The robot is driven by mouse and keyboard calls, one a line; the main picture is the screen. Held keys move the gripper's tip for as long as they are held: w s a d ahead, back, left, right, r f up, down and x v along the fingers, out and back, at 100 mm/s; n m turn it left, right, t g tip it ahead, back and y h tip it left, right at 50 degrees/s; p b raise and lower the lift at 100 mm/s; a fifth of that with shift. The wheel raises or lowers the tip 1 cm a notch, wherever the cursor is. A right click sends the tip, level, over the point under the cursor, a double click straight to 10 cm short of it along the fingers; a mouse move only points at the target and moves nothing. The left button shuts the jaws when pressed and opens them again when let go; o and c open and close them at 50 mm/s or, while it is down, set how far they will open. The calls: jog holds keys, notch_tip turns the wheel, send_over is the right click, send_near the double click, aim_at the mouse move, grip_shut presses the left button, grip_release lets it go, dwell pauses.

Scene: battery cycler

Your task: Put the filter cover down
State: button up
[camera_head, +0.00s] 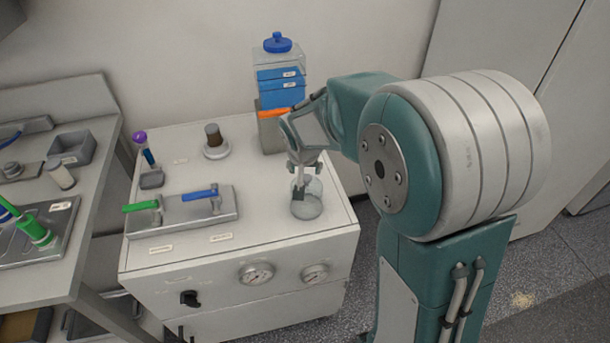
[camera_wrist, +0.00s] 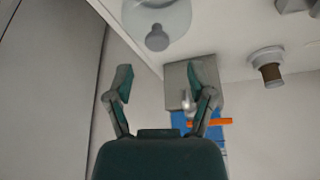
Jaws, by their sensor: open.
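The clear, dome-like filter cover (camera_head: 307,208) stands on the white cabinet top near its front right corner. It also shows at the top of the wrist view (camera_wrist: 175,18), with a grey knob (camera_wrist: 157,38) towards my gripper. My gripper (camera_head: 303,172) is just above the cover in the head view, and its fingers partly hide the cover's top. In the wrist view my gripper (camera_wrist: 160,80) has its two fingers wide apart, with nothing between them. The knob lies beyond the fingertips and looks free of them.
Behind my gripper stand a grey block (camera_head: 270,132) with an orange handle (camera_head: 273,114) and a blue-filled container (camera_head: 280,75). Left of the cover is a valve plate (camera_head: 182,211) with green and blue levers. A brown-topped fitting (camera_head: 214,142) stands farther back.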

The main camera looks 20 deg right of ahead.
jog(key=s+r+n, duration=0.1)
jog(key=s+r, duration=1.1)
jog(key=s, duration=0.1)
jog(key=s+n+t+y, duration=0.1)
jog(key=s+n, duration=0.1)
jog(key=s, duration=1)
jog(key=shift+s+d+r+n, duration=0.3)
